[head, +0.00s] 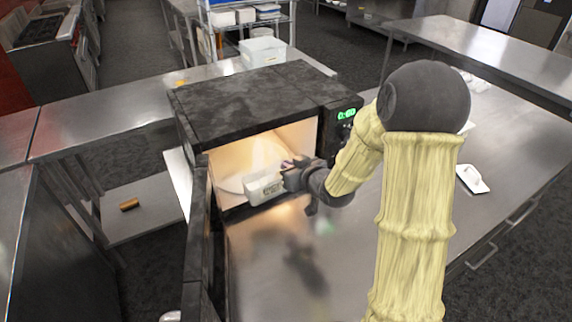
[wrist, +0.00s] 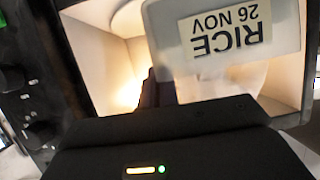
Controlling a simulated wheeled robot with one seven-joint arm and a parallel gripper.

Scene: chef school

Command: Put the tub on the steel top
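The tub (head: 265,188) is small and whitish, with a label reading RICE 26 NOV. It is at the mouth of the open, lit microwave (head: 250,95). In the wrist view the tub (wrist: 275,48) is close ahead, its label upside down. My gripper (head: 293,178) is at the tub's right end and appears shut on it. One dark finger shows beside the tub in the wrist view; the other is hidden. A steel top (head: 265,260) stretches in front of the microwave and to the right.
The microwave's open door (head: 200,245) stands on the left of its mouth. A white-handled tool (head: 472,180) lies on the steel top at right. A clear bin (head: 262,52) stands behind the microwave. The steel surface in front of the microwave is clear.

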